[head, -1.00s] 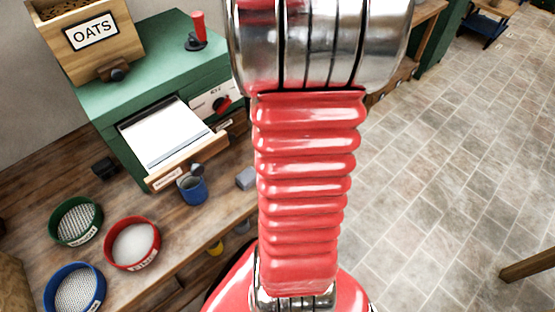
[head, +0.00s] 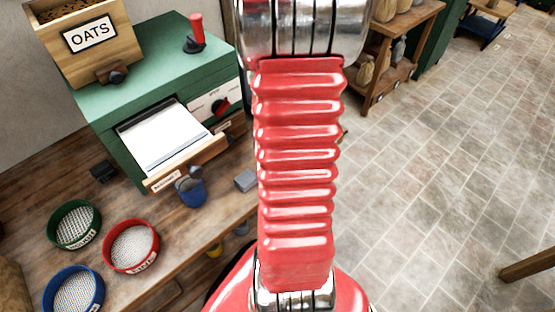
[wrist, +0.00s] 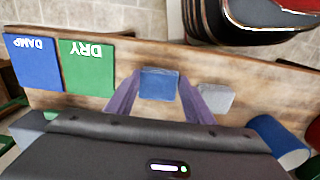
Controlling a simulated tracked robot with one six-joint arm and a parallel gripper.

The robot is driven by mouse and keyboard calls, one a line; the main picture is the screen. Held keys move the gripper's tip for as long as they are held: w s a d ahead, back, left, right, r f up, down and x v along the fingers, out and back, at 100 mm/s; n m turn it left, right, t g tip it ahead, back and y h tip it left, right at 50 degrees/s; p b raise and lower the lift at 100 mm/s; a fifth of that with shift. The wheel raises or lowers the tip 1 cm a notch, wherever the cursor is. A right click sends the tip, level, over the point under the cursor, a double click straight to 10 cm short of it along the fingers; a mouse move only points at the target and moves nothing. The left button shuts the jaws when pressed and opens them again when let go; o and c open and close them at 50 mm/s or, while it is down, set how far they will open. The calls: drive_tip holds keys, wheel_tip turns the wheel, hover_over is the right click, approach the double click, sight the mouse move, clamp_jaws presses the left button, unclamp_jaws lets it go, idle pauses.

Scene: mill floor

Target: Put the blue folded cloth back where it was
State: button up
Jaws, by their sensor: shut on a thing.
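The blue folded cloth (wrist: 160,84) is between the two purple fingers of my gripper (wrist: 159,82) in the wrist view. The gripper is shut on it, over the wooden bench (wrist: 170,57). I cannot tell whether the cloth touches the bench top. To the left in the wrist view lie a blue square marked DAMP (wrist: 35,62) and a green square marked DRY (wrist: 87,66). In the head view my red arm covers the middle, and neither gripper nor cloth shows.
A small grey block (wrist: 216,98) lies just right of the cloth; a blue mug (wrist: 278,142) is farther right. In the head view, the green mill (head: 155,65) has an open drawer (head: 187,163). Sieves stand at left. Shelves with sacks (head: 395,60) are behind.

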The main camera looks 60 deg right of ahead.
drive_tip(key=shift+f, duration=0.1)
drive_tip(key=o, duration=1)
wheel_tip(320, 180, up, 12)
drive_tip(key=shift+r, duration=0.1)
idle(0.4)
idle(0.9)
